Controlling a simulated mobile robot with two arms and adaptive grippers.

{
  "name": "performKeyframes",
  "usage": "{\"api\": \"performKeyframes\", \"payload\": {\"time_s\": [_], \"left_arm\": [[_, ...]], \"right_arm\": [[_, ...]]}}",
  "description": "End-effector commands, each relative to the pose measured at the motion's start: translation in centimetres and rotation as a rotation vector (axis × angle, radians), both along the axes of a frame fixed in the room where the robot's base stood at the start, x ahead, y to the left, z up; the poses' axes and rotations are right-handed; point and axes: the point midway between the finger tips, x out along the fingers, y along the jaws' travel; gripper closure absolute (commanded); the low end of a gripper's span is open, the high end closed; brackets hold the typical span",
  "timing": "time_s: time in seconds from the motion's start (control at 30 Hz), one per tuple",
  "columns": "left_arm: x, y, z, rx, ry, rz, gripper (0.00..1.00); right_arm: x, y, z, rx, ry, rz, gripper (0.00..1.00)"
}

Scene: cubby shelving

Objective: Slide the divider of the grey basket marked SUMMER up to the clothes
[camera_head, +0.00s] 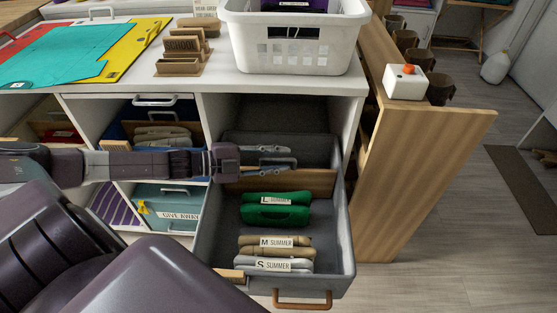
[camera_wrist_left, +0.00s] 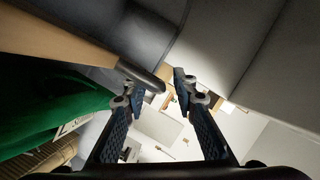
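The grey basket (camera_head: 345,235) is pulled out of its cubby. It holds green clothes (camera_head: 275,214) labelled L SUMMER, tan ones (camera_head: 262,252) labelled M SUMMER and pale grey ones (camera_head: 262,264) labelled S SUMMER. The wooden divider (camera_head: 305,182) stands across the basket behind the green clothes; it also shows at upper left in the left wrist view (camera_wrist_left: 50,32). My left gripper (camera_head: 290,162) reaches in from the left over the basket, just behind the divider. Its fingers are apart and empty in the left wrist view (camera_wrist_left: 158,88). Contact with the divider cannot be told. My right gripper is not in view.
A white laundry basket (camera_head: 295,60) stands on the counter above. The GIVE AWAY bin (camera_head: 165,200) and other cubbies lie left. The basket's rear part is empty.

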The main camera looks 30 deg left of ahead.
Motion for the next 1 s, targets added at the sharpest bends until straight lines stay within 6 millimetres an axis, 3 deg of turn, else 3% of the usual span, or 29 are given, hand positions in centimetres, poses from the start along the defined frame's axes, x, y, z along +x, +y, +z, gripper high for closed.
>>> {"api": "performKeyframes", "payload": {"time_s": [0.27, 0.5, 1.0], "left_arm": [[0.07, -0.06, 0.02, 0.0, 0.0, 0.0, 0.74], [0.07, -0.05, 0.0, 0.0, 0.0, 0.0, 0.99], [0.04, -0.05, 0.06, -0.001, 0.001, 0.0, 1.0]], "right_arm": [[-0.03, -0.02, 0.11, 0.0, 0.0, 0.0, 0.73], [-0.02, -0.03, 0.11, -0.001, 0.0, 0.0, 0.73], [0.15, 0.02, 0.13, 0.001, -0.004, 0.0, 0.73]]}}
